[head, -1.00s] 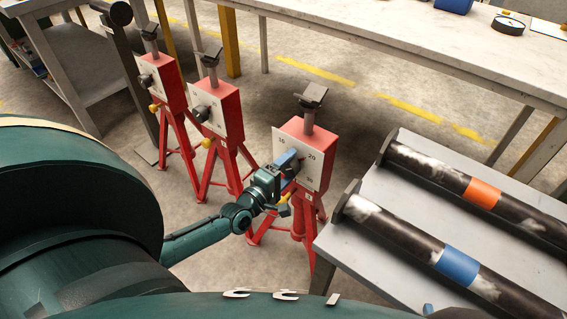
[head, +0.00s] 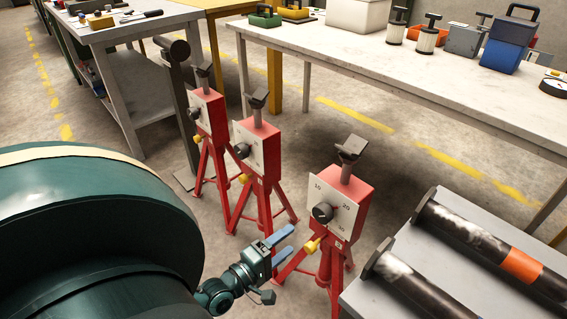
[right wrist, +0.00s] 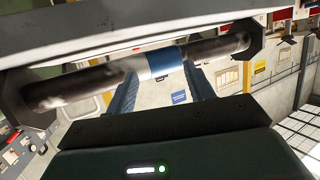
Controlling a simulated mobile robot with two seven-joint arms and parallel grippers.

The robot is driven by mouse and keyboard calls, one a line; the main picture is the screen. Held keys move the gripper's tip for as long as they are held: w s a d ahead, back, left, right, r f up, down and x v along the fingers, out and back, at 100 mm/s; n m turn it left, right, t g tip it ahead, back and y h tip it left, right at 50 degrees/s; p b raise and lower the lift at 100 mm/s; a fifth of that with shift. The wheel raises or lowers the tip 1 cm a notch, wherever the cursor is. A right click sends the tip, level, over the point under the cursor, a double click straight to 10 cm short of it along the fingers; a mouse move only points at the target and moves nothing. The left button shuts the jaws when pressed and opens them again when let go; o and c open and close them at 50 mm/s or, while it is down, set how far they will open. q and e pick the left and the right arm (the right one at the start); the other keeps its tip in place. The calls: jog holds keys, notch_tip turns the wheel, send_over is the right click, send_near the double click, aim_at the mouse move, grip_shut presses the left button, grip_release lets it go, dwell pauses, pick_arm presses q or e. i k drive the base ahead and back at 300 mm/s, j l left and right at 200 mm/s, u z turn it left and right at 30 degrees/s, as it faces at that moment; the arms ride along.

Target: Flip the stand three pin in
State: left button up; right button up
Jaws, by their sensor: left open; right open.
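Three red tripod stands are in the head view: a far one (head: 208,113), a middle one (head: 258,143) and the nearest one (head: 353,190). Each has a pale dial plate and a dark knob; the nearest stand's knob (head: 322,212) is uncovered. A yellow pin (head: 312,245) shows low on the nearest stand, below its knob; how deep it sits I cannot tell. My left gripper (head: 291,242) is open and empty, left of this pin and apart from it. My right gripper (right wrist: 160,72) is open, its fingertips near the blue band of a dark spool (right wrist: 85,85).
A grey table (head: 400,262) with dark flanged spools (head: 455,232) stands right of the nearest stand. A long pale workbench (head: 400,62) with boxes and cylinders runs behind. A dark post (head: 181,95) stands beside the far stand. Floor between the stands and bench is clear.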

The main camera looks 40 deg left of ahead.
aim_at(317, 242)
jog(key=k+j, duration=0.1)
jog(key=k, duration=0.9)
